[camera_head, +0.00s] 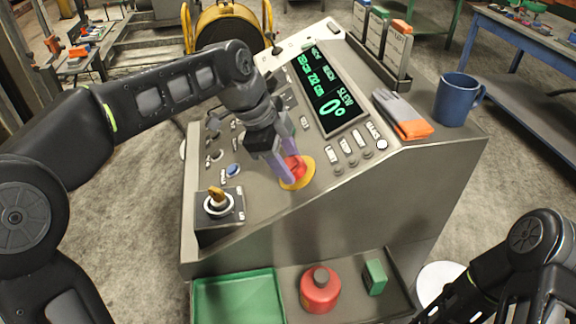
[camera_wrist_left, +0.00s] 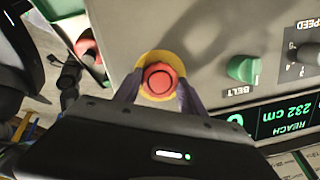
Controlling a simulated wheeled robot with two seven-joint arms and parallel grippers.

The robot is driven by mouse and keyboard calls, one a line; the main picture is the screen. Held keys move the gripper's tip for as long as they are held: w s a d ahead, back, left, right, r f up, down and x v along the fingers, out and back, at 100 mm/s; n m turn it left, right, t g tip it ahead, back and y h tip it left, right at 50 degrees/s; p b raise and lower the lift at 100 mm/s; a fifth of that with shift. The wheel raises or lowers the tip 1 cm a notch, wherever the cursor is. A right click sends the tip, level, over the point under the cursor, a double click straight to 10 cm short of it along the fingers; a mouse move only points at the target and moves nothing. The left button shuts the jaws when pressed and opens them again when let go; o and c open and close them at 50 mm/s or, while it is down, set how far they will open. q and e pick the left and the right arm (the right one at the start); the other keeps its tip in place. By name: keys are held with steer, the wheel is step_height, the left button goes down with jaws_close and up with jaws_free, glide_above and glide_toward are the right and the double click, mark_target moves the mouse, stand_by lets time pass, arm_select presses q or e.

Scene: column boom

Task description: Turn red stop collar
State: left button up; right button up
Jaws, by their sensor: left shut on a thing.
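The red stop collar (camera_head: 296,168) is a round red button on a yellow disc (camera_head: 304,183), set in the sloping face of the grey console. It also shows in the left wrist view (camera_wrist_left: 160,79), where a finger stands on either side of it. My left gripper (camera_head: 287,170) reaches down from the upper left with its purplish fingers closed around the red collar. The fingers partly hide the collar in the head view. Part of my right arm shows at the lower right, but its fingers cannot be made out.
A black joystick with an orange-brown top (camera_head: 217,196) and a blue button (camera_head: 233,170) lie left of the collar. The display (camera_head: 325,90), gloves (camera_head: 403,114) and blue mug (camera_head: 456,100) are farther right. A green tray (camera_head: 240,298) and red canister (camera_head: 320,290) stand below.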

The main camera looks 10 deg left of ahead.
arm_select(q)
steer(key=m+b, duration=0.3)
steer(key=m, duration=0.1)
steer(key=shift+f+t+b, duration=0.2)
steer(key=shift+t+b, duration=0.1)
steer(key=shift+t, duration=0.1)
steer(key=shift+s+r+m+b, duration=0.1)
steer(key=shift+s+m+b, duration=0.05)
steer(key=shift+m+b, duration=1.15)
steer(key=shift+m, duration=0.3)
steer(key=o, duration=1.4)
steer(key=shift+c, duration=0.2)
steer(key=shift+r, duration=0.1)
steer(key=v, duration=0.7)
steer(key=shift+s+a+r+p, duration=0.15)
steer(key=shift+a+r+p, duration=0.1)
steer(key=shift+p, duration=0.2)
